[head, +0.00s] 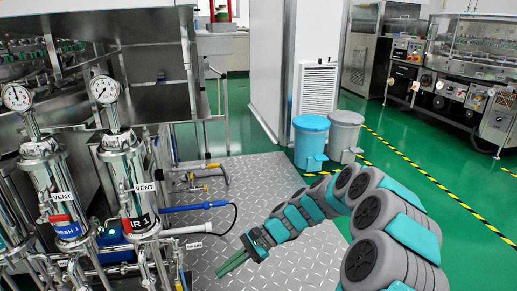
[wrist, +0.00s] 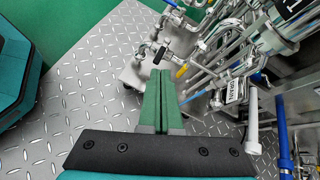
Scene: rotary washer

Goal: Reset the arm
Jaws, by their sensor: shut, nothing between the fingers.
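My gripper (head: 234,262) is in the lower middle of the head view, at the end of my teal and grey arm. The arm reaches in from the right and the gripper points left towards the washer's pipes. In the wrist view my gripper (wrist: 160,75) shows two green fingers lying together, with nothing between them. It hangs over the metal tread plate floor (wrist: 85,75), apart from the pipes and fittings. The arm is bent, not folded in.
The washer's steel filter housings (head: 128,180), with gauges and valves, stand at left. A blue-handled hose (head: 195,207) juts out towards my gripper. A blue bin (head: 310,140) and a grey bin (head: 345,135) stand behind. The green floor (head: 420,215) at right is mostly clear.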

